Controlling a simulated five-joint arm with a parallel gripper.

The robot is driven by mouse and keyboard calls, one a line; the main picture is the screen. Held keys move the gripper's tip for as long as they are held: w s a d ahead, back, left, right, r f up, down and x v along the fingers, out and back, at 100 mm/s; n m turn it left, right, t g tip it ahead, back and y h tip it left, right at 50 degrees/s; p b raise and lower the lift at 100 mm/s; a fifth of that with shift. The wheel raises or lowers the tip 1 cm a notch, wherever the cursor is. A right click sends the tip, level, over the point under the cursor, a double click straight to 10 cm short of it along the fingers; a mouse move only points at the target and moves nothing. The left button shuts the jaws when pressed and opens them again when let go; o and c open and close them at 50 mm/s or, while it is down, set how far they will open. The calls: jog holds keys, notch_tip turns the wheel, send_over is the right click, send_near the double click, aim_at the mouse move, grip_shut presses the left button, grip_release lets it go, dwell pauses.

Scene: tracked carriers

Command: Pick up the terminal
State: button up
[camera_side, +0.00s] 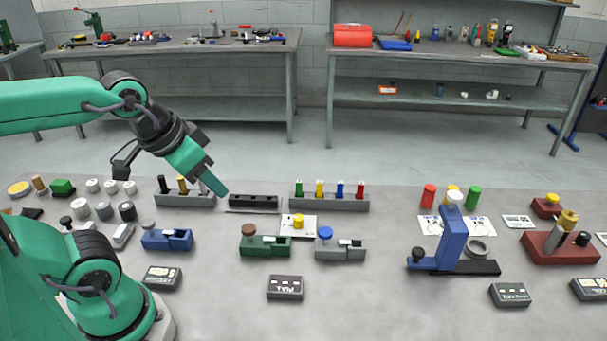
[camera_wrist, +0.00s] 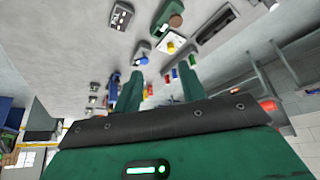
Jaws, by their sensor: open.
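Which object is the terminal I cannot tell for certain. Small dark boxes with pale markings lie on the grey table: one at front centre (camera_side: 285,287), one at the left (camera_side: 162,277), one at the right (camera_side: 510,294) and one at the far right edge (camera_side: 590,289). A dark box also shows at the top of the wrist view (camera_wrist: 120,17). My gripper (camera_side: 222,191) hangs above the table, over the gap between two grey racks, apart from all the boxes. In the wrist view its two green fingers (camera_wrist: 159,88) stand apart with nothing held between them.
A grey rack with coloured pegs (camera_side: 330,202) and a dark slotted block (camera_side: 253,202) stand below my gripper. Green (camera_side: 265,247), grey (camera_side: 340,254) and blue (camera_side: 167,240) fixtures stand mid-table. A tall blue stand (camera_side: 452,240) rises at the right. Bare table surrounds the front boxes.

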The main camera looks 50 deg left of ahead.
jog(key=shift+w+r, duration=0.1)
jog(key=w, duration=0.1)
jog(key=m+g, duration=0.5)
jog(key=m, duration=0.4)
send_over(341, 183)
jog(key=f, duration=1.2)
jog(key=shift+s, duration=0.35)
jog(key=shift+w+f+g, duration=0.3)
jog(key=shift+f, duration=1.5)
